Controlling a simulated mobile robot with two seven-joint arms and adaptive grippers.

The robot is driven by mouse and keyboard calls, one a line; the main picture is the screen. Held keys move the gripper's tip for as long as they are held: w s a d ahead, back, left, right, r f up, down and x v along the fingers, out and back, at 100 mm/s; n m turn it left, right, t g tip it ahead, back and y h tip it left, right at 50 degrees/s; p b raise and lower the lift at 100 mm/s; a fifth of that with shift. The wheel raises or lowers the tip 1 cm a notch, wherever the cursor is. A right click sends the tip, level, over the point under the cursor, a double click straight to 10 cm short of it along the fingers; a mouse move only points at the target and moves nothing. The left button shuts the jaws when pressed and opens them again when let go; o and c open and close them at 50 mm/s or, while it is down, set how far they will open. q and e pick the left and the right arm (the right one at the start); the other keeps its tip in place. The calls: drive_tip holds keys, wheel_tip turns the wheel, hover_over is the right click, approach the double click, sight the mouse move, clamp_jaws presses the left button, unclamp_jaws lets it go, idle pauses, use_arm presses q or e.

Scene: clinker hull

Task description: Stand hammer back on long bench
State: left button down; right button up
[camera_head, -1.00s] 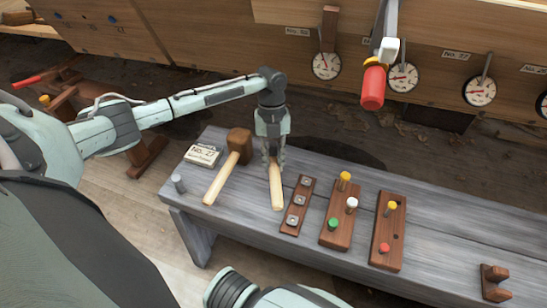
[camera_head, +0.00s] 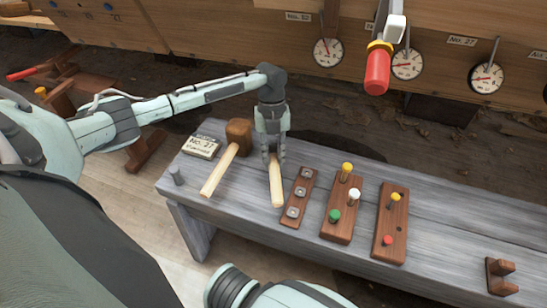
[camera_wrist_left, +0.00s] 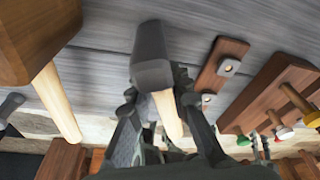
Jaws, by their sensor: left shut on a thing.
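My left gripper (camera_head: 272,155) is shut on the hammer over the left part of the long bench (camera_head: 440,225). In the head view the hammer's pale handle (camera_head: 277,188) points toward the bench's front edge, and the gripper hides its head. In the left wrist view the dark grey hammer head (camera_wrist_left: 152,62) shows just beyond the fingers, with the pale handle (camera_wrist_left: 168,115) running down between them. I cannot tell whether the hammer touches the bench. My right gripper is not in view.
A red-handled tool (camera_head: 377,72) hangs behind.

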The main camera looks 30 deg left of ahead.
use_arm(q)
drive_tip(key=shift+f, duration=0.3)
drive_tip(key=c, duration=1.3)
unclamp_jaws()
drive_tip(key=shift+f, duration=0.1)
drive_tip(key=p+v, duration=0.3)
drive_tip(key=shift+s+d+r, duration=0.2)
drive_tip(key=shift+s+r, duration=0.05)
drive_tip(key=v, duration=0.1)
drive_tip(key=p+v, duration=0.1)
drive_tip(key=shift+s+d+r, duration=0.15)
drive_tip(key=shift+r, duration=1.2)
